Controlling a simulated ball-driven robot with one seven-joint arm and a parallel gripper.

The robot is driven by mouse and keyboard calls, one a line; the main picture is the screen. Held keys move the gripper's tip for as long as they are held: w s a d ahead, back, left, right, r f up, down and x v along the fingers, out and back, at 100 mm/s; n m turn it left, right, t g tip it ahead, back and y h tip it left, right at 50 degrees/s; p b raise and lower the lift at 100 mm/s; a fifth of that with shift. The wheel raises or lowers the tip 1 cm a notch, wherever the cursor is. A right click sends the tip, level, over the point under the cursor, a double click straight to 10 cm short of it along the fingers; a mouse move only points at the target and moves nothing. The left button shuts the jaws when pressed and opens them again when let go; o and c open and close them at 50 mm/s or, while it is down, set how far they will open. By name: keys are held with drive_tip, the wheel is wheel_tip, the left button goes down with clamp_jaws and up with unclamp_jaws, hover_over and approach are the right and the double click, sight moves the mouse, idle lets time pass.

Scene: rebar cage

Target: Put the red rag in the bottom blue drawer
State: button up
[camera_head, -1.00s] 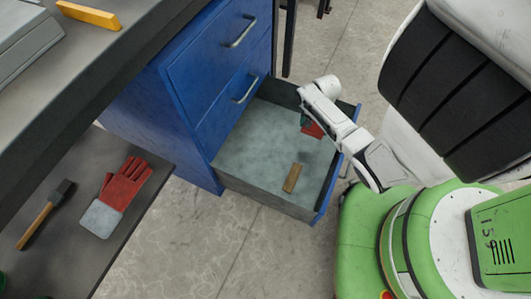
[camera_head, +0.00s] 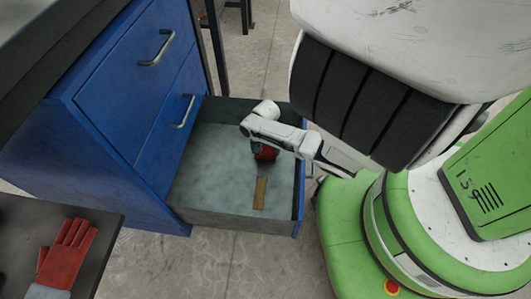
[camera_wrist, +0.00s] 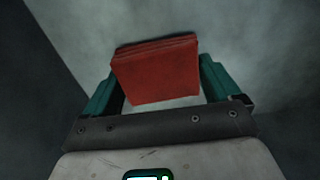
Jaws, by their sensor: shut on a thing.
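The red rag (camera_wrist: 155,72) is a folded red cloth between the two teal fingers of my gripper (camera_wrist: 160,88) in the wrist view. My gripper is shut on it. In the head view the rag (camera_head: 264,152) hangs under my wrist, inside the open bottom blue drawer (camera_head: 190,215). The drawer is pulled well out and has a grey interior. The wrist view shows grey drawer surfaces around the rag. I cannot tell whether the rag touches the drawer floor. My arm hides part of the drawer's right side.
Two closed blue drawers with metal handles (camera_head: 157,48) are above. A red glove (camera_head: 65,255) lies on a dark shelf at lower left.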

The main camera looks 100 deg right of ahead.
sight(266, 149)
drive_tip(key=shift+f, duration=0.6)
drive_tip(key=o, duration=0.9)
drive_tip(key=shift+r, duration=0.1)
drive_tip(key=shift+o, duration=0.2)
drive_tip(key=shift+r, duration=0.1)
wheel_tip(266, 149, up, 12)
drive_tip(key=p, duration=0.8)
